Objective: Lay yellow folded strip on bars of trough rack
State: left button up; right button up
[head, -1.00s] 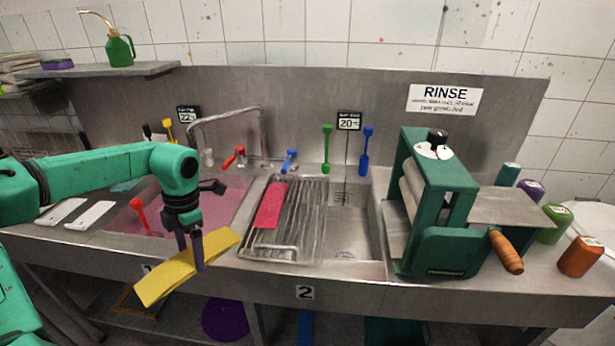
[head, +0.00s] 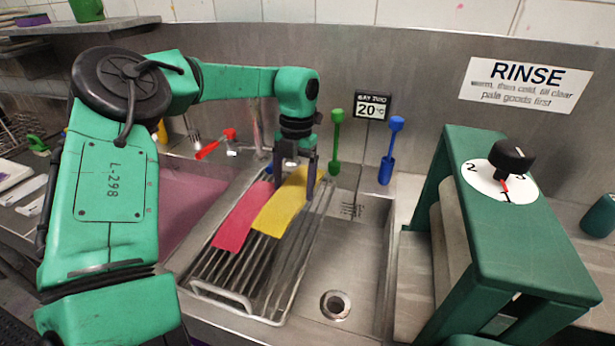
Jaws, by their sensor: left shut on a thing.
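The yellow folded strip (head: 277,206) lies at a slant over the bars of the trough rack (head: 263,257), right beside a pink strip (head: 240,219). My left gripper (head: 295,185) is over the rack's far part, shut on the far end of the yellow strip. Whether the strip's whole length touches the bars I cannot tell. The gripper hides part of the strip's far end. My right gripper is out of view.
The sink basin with its drain (head: 335,304) is open to the right of the rack. A green wringer (head: 515,230) stands further right. A green paddle (head: 336,140) and a blue paddle (head: 390,150) stand at the back. A pink-filled basin (head: 190,205) is on the left.

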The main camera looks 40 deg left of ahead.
aim_at(291, 203)
pick_arm(q)
jog(key=shift+s+r, duration=0.4)
jog(key=shift+s, duration=0.4)
jog(key=shift+w+a+f, duration=0.1)
jog(key=shift+w, duration=0.1)
jog(key=f+b, duration=0.2)
jog(key=f, duration=0.1)
jog(key=shift+w, duration=0.2)
notch_tip(291, 203, down, 3)
jog(key=shift+s+b, duration=0.1)
jog(key=shift+b, duration=1.1)
jog(key=shift+f, duration=0.4)
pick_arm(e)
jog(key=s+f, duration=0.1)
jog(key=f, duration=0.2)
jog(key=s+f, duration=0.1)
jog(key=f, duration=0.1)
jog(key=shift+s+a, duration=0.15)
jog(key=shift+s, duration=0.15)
pick_arm(q)
jog(key=shift+r, duration=0.1)
jog(key=o, duration=1.2)
jog(key=shift+c, duration=0.2)
